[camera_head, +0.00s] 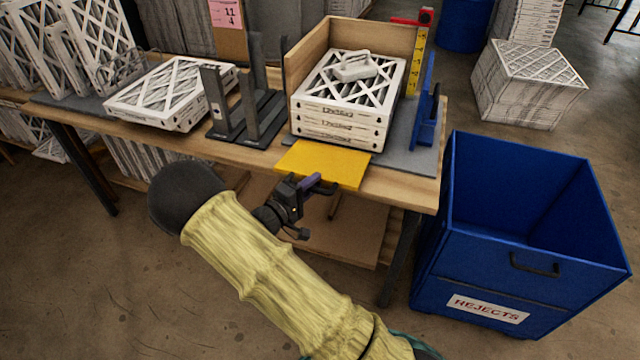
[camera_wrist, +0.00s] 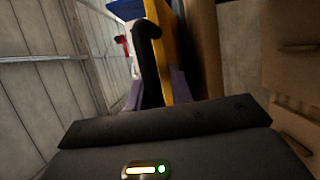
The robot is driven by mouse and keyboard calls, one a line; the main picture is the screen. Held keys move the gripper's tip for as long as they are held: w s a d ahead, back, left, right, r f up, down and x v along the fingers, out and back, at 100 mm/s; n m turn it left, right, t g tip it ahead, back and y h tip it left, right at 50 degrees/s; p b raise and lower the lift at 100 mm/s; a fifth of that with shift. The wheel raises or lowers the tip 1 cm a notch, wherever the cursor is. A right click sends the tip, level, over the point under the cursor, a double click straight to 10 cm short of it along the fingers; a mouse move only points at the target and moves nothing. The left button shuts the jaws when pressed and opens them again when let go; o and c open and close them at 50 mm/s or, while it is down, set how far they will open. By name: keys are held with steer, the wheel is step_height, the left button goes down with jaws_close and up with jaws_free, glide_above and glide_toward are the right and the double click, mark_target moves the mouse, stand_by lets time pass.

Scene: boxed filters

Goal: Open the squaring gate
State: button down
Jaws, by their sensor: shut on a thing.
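The squaring gate is a yellow plate (camera_head: 323,163) at the front of an open wooden box (camera_head: 298,72). It lies folded outward, nearly flat, past the table's front edge. Several white-framed filters (camera_head: 337,128) are stacked in the box, their front faces uncovered. My gripper (camera_head: 309,183), with purple fingers, is at the gate's near edge, shut on its black handle (camera_head: 326,188). In the wrist view the handle (camera_wrist: 148,60) runs up between the fingers (camera_wrist: 155,98), beside the yellow plate (camera_wrist: 176,60). The fingers' contact is partly hidden.
Dark upright brackets (camera_head: 240,117) and a single filter (camera_head: 172,92) are left of the box on the wooden table (camera_head: 190,145). A blue rejects bin (camera_head: 480,265) stands at the right. The floor in front of the table is clear.

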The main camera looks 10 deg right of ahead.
mark_target(313, 168)
steer(key=r, duration=0.1)
steer(key=r+p, duration=0.1)
steer(key=w+r, duration=0.1)
steer(key=shift+d+r+g+y+p, duration=0.25)
steer(key=shift+r+g+y+p, duration=0.05)
steer(key=shift+y, duration=0.1)
steer(key=shift+w+d+r, duration=0.15)
steer(key=shift+w+r, duration=0.05)
steer(key=shift+r, duration=0.4)
steer(key=c, duration=1.4)
jaws_free()
steer(key=shift+c, duration=0.2)
steer(key=shift+o, duration=0.2)
steer(key=shift+f, duration=0.15)
steer(key=b+v, duration=0.1)
steer(key=v, duration=1.6)
steer(key=shift+s, duration=0.2)
